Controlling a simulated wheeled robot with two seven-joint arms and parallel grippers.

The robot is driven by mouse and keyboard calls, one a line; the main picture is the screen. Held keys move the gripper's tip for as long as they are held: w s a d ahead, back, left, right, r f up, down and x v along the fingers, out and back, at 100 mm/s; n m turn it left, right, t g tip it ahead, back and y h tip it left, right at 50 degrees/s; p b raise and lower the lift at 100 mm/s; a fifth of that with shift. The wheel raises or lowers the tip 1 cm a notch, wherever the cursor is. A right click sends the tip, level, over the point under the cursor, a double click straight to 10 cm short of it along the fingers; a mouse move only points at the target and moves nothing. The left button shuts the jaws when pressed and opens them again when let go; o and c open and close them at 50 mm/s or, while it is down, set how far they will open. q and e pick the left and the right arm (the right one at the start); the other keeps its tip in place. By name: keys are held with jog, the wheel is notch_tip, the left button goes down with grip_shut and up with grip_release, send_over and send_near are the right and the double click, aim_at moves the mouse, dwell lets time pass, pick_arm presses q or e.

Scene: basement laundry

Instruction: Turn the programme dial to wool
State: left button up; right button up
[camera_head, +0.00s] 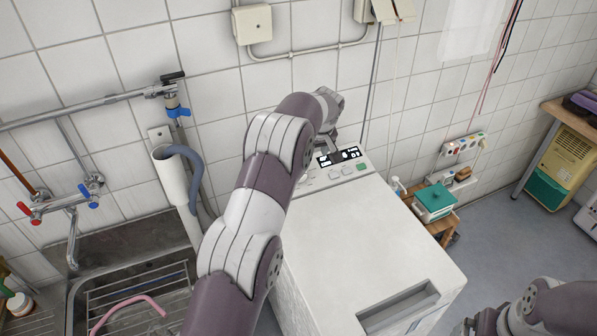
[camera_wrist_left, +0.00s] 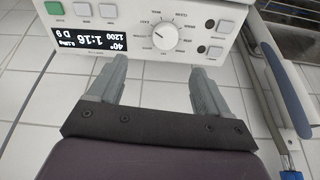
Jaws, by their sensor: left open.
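The programme dial (camera_wrist_left: 166,37) is a round white knob on the machine's white control panel in the left wrist view. Its pointer mark faces toward the picture's left; the small labels around it are too blurred to read surely. My left gripper (camera_wrist_left: 159,68) is open and empty, its two grey fingers just short of the panel, with the dial ahead between them.
A lit display (camera_wrist_left: 88,42) reads 40°, 1:16, 1200 and D 9, with grey buttons and a green button (camera_wrist_left: 54,8) beside it. A metal sink (camera_head: 130,285) stands left of the machine, a small wooden stool (camera_head: 447,226) right. The machine's top is clear.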

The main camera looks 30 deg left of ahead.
pick_arm(q)
jog(key=shift+n, duration=0.3)
jog(key=p+x, duration=0.1)
jog(key=x, duration=0.2)
jog(key=p+x, duration=0.1)
jog(key=x, duration=0.3)
jog(key=p+x, duration=0.1)
jog(key=x, duration=0.2)
jog(key=shift+s+a+f, duration=0.1)
jog(key=shift+a+f, duration=0.05)
jog(key=shift+a, duration=0.25)
jog(key=shift+a+f, duration=0.3)
jog(key=shift+f, duration=0.3)
jog(key=shift+a+f, duration=0.3)
jog(key=shift+f, duration=0.25)
jog(key=shift+w+d, duration=0.15)
jog(key=shift+w, duration=0.1)
jog(key=c, duration=1)
jog(key=shift+c, duration=0.2)
pick_arm(e)
jog(key=r, duration=0.2)
jog(key=a+r, duration=0.1)
jog(key=shift+s+a+r, duration=0.1)
jog(key=shift+s+r, duration=0.15)
jog(key=shift+r, duration=0.05)
jog(key=shift+f, duration=0.3)
